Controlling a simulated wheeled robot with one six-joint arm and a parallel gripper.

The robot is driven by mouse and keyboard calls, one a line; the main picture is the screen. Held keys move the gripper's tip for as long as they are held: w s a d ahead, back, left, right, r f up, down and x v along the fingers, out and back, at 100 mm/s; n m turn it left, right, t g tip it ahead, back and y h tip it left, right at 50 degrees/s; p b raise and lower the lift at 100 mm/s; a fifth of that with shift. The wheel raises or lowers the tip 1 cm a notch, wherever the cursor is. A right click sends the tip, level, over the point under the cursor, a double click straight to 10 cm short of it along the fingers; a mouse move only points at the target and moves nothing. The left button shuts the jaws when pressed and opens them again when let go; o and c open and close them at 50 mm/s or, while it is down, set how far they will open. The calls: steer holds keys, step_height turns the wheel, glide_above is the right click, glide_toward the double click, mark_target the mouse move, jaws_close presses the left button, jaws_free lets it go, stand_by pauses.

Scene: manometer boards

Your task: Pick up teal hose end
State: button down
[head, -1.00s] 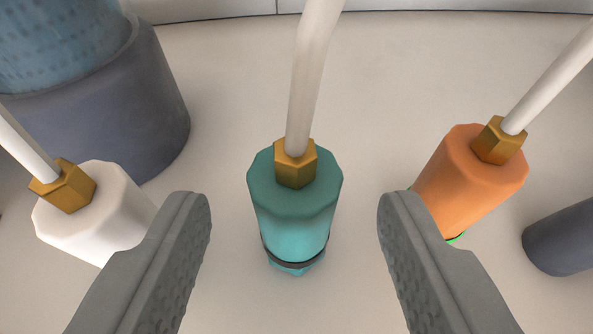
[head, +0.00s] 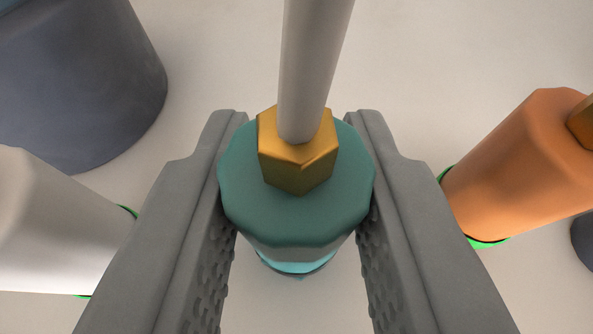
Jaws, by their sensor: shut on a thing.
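The teal hose end (head: 294,215) stands in the middle of the head view, with a brass hex nut (head: 297,165) and a pale hose (head: 314,70) rising from its top. My gripper (head: 297,150) has one grey finger on each side of the teal body, and both fingers touch it. The gripper is shut on the teal hose end. Its lower part is mostly hidden under the wide top; a light teal strip shows at the bottom.
A white hose end (head: 60,225) is close to the left finger. An orange hose end (head: 525,165) is close to the right finger. Both have green rings at their bases. A large dark grey cylinder (head: 85,85) stands at the upper left. The pale surface (head: 430,60) behind is clear.

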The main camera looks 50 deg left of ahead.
mark_target(296, 162)
step_height(296, 162, up, 10)
stand_by(0.5)
stand_by(0.4)
step_height(296, 162, down, 3)
steer(key=shift+r, duration=0.2)
steer(key=shift+f, duration=2.25)
steer(key=shift+f, duration=1.5)
steer(key=c, duration=1.1)
jaws_free()
steer(key=shift+o, duration=0.2)
steer(key=v, duration=1.7)
steer(key=shift+s, duration=0.15)
